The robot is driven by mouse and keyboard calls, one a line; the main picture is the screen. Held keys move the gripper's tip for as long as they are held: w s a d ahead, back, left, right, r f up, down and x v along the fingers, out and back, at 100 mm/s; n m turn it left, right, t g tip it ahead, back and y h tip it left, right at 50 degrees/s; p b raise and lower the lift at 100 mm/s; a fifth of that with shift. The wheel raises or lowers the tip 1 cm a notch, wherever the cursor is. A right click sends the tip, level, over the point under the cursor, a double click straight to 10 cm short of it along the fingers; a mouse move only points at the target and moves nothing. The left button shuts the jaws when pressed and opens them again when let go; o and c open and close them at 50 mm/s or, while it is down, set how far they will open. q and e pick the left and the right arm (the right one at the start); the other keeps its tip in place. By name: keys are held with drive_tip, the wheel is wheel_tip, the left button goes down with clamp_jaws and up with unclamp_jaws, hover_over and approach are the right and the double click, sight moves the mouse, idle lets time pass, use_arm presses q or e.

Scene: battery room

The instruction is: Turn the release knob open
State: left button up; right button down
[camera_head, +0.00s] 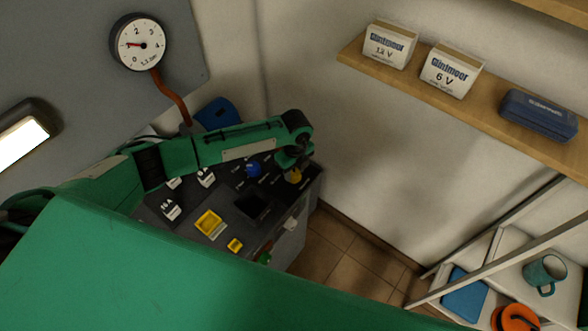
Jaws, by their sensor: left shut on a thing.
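My left gripper (293,168) reaches down from the end of my green arm at the far right corner of a dark control panel (226,185). It is shut on a small yellow knob (294,177), which is partly hidden beneath the fingers. Which way the knob is turned cannot be told. A blue knob (253,169) stands to its left on the panel. No label naming the release knob can be read. My right gripper is not in view.
A gauge (139,43) hangs on the grey wall. A wooden shelf (490,116) holds boxes at right. Tiled floor (345,262) lies clear below.

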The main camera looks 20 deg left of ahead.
sight(295, 171)
use_arm(q)
drive_tip(key=o, duration=1)
wheel_tip(295, 171, up, 14)
drive_tip(key=b, duration=0.3)
drive_tip(key=shift+w+d+b, duration=0.15)
drive_tip(key=shift+b, duration=0.25)
drive_tip(key=shift+f, duration=0.2)
